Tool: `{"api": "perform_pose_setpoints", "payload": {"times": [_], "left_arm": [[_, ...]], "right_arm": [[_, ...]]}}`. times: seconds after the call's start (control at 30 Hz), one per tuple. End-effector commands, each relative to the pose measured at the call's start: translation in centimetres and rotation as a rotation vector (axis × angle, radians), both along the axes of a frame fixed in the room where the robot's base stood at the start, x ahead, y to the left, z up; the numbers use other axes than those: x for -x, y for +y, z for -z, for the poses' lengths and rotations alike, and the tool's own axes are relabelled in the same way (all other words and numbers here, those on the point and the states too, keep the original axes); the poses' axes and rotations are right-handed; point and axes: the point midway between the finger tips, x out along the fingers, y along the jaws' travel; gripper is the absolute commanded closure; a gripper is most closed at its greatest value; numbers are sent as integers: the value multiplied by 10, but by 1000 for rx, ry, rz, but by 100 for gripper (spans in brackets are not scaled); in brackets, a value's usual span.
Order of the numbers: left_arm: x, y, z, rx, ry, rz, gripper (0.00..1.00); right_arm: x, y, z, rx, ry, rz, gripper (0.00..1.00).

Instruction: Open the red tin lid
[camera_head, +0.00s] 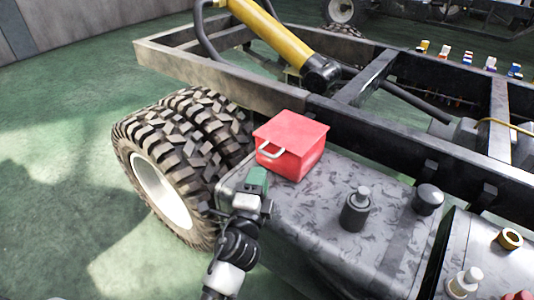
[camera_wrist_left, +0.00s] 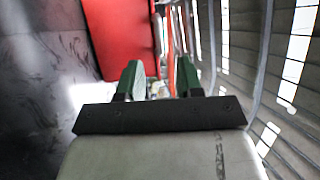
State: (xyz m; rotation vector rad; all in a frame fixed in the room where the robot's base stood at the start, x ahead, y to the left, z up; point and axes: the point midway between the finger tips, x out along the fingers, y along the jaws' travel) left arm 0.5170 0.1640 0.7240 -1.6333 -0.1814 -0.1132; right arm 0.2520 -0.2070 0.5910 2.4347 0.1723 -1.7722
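A red tin (camera_head: 304,160) with a flat red lid (camera_head: 291,131) sits on a grey mottled tank. The lid looks shut. My left gripper (camera_head: 257,177), with green fingers, is just below and to the left of the handle, close to the tin. In the left wrist view the two green fingers (camera_wrist_left: 159,75) stand apart, with no held thing visible between them. The red tin (camera_wrist_left: 118,38) shows there ahead and to the left. My right gripper is not in view.
The grey tank (camera_head: 315,215) has a dark capped neck (camera_head: 355,208) and a dark knob (camera_head: 429,197) to the right. A black chassis rail (camera_head: 400,150) runs behind the tin. Large tyres (camera_head: 180,140) stand at left. Green floor (camera_head: 60,170) is clear at far left.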

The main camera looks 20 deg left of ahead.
Motion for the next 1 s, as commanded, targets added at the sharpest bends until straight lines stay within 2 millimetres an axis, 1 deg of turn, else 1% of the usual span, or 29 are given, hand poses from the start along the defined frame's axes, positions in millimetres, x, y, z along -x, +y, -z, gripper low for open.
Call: {"api": "perform_pose_setpoints", "payload": {"times": [0.03, 0.2, 0.3, 0.4, 0.5, 0.6, 0.83, 1.0], "left_arm": [[-11, 1, -4, -1, -3, 1, 64], [-44, 2, -9, 1, -2, 0, 64], [-59, 3, -11, 2, 0, -1, 64], [-71, 4, -13, 2, 1, -1, 64], [-77, 5, -14, 2, 2, -1, 64], [-80, 5, -14, 3, 2, -1, 64], [-80, 5, -14, 3, 2, -1, 64], [-80, 5, -14, 3, 2, -1, 90]], "right_arm": [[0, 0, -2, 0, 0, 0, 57], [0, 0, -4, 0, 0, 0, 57], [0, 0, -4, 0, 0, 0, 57], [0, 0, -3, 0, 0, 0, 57], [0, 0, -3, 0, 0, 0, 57], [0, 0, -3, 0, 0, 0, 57], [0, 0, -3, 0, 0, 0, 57], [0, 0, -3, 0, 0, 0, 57]]}}
